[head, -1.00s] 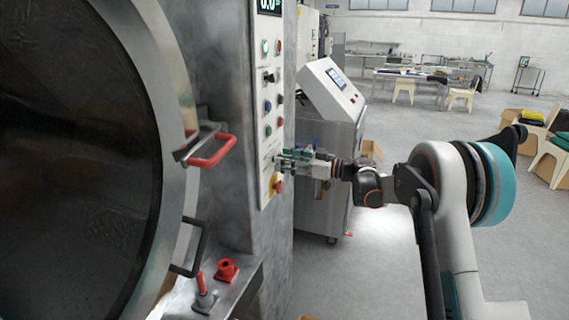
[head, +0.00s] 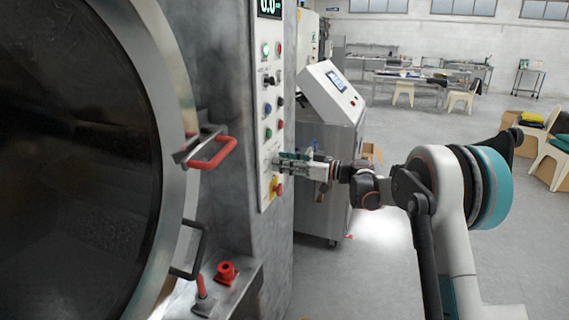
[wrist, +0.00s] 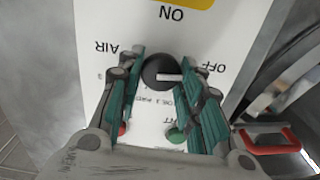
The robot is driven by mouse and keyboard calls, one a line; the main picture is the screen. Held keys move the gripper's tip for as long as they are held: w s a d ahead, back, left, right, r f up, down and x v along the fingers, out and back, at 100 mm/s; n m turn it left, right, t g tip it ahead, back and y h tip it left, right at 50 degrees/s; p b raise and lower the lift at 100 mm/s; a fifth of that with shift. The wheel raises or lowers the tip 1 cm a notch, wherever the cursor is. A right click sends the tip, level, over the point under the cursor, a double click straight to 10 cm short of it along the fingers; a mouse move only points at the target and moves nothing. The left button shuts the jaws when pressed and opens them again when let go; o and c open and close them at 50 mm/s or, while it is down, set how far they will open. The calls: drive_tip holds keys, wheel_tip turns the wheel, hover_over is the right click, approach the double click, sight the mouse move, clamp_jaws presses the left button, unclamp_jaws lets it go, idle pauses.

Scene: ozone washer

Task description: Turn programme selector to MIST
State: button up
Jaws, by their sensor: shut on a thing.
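The programme selector is a round black knob (wrist: 160,71) with a white pointer bar, on a white panel. In the wrist view its pointer aims right, toward the upside-down label OFF (wrist: 208,63). An upside-down AIR label (wrist: 126,48) is on the left. No MIST label can be read. My gripper (wrist: 162,66) has its teal fingers on both sides of the knob and is shut on it. In the head view my gripper (head: 281,161) reaches the lower part of the control panel (head: 266,198) from the right and hides the knob.
A red emergency button (head: 278,189) is just below my gripper. Several buttons and switches (head: 267,108) are above it. The large round door (head: 80,150) with a red handle (head: 212,152) is left of the panel. A steel console (head: 330,130) stands behind my gripper.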

drive_tip(key=shift+w+m+p, duration=0.15)
drive_tip(key=shift+m+p, duration=0.25)
drive_tip(key=shift+m, duration=3.2)
drive_tip(key=o, duration=1)
drive_tip(key=shift+o, duration=0.2)
drive_tip(key=shift+d, duration=0.15)
drive_tip(key=v, duration=1.2)
